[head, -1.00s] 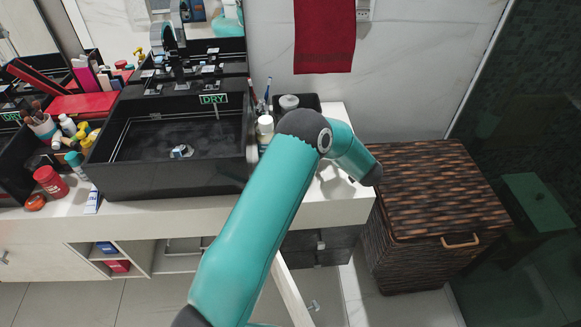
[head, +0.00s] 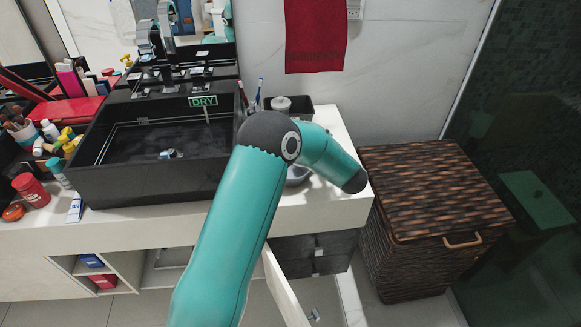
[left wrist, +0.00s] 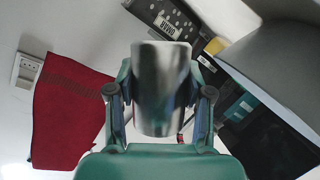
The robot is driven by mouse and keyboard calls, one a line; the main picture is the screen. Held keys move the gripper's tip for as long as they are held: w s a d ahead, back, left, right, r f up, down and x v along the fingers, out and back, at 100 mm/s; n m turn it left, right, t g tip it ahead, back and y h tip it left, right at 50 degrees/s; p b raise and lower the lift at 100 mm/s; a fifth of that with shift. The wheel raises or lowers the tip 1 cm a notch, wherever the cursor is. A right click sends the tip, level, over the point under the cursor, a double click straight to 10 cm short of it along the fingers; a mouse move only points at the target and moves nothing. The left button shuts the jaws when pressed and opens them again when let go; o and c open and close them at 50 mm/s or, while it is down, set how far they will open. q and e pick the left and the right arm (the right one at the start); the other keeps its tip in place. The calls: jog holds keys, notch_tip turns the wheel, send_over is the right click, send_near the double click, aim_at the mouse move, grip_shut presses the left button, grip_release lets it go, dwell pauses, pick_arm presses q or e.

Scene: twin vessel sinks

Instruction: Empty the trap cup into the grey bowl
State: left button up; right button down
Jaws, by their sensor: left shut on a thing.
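A metal trap cup (left wrist: 161,88) shows in the left wrist view, a shiny cylinder between the fingers of my left gripper (left wrist: 160,105). The gripper is shut on it. In the head view my teal arm reaches over the counter, and its gripper and the cup are hidden behind it. The grey bowl (head: 297,176) stands on the counter right of the sink, mostly covered by my arm. The cup's contents cannot be seen. My right gripper is in neither view.
The black vessel sink (head: 150,190) with a DRY sign (head: 203,101) stands left of my arm. A black tray (head: 299,116) with a container is behind it. A wicker hamper (head: 430,190) stands right of the counter. A red towel (head: 316,35) hangs on the wall.

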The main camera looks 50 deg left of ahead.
pick_arm(q)
jog(key=shift+s+f+b, duration=0.1)
jog(key=shift+s+b, duration=0.05)
jog(key=shift+b, duration=0.2)
jog(key=shift+s, duration=0.1)
jog(key=shift+n+b, duration=0.4)
jog(key=shift+b, duration=0.25)
jog(key=shift+r+n+t+y+b, duration=0.25)
jog(key=shift+n+t+y+b, duration=0.05)
jog(key=shift+b, duration=0.2)
